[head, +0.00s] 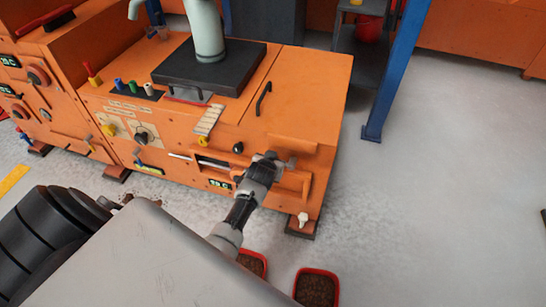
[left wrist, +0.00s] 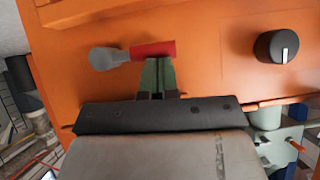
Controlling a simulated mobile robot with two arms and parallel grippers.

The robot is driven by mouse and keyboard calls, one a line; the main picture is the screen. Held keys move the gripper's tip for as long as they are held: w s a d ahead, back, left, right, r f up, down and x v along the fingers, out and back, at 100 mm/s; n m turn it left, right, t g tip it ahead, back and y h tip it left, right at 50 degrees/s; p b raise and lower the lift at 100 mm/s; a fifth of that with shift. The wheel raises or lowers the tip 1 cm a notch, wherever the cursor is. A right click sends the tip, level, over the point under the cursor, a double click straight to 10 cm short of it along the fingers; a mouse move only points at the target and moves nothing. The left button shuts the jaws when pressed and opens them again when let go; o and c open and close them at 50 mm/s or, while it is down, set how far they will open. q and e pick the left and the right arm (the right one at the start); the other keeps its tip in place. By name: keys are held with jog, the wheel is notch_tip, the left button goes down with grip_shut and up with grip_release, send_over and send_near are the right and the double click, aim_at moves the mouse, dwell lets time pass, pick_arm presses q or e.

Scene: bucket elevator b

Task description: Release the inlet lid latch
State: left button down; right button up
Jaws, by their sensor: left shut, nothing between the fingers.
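In the left wrist view a lever with a red grip (left wrist: 153,50) and a rounded grey end (left wrist: 104,59) lies across the orange panel. The frames do not clearly show whether this is the inlet lid latch. My left gripper (left wrist: 158,64) is shut and empty, its greenish fingertips at the lower edge of the red grip; I cannot tell whether they touch it. In the head view my left gripper (head: 270,158) is at the machine's front right, beside a grey lever end (head: 291,163). My right gripper is not in view.
A black knob (left wrist: 275,47) sits to the right of the lever in the wrist view. The orange machine (head: 310,85) carries a black plate (head: 225,75), a handle (head: 263,99) and several controls. Red trays (head: 316,271) lie on the floor.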

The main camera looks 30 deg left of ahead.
pick_arm(q)
jog(key=shift+a, duration=0.15)
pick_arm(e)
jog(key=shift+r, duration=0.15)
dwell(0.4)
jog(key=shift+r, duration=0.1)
pick_arm(q)
jog(key=w+r+p+v, duration=0.1)
jog(key=r+p+v, duration=0.1)
jog(key=p+v, duration=0.6)
jog(key=v, duration=0.4)
jog(key=shift+a+r, duration=0.25)
jog(key=shift+r, duration=0.05)
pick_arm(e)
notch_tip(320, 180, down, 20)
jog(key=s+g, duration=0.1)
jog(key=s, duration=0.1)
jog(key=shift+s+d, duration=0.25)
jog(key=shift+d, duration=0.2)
pick_arm(q)
jog(key=shift+s, duration=0.2)
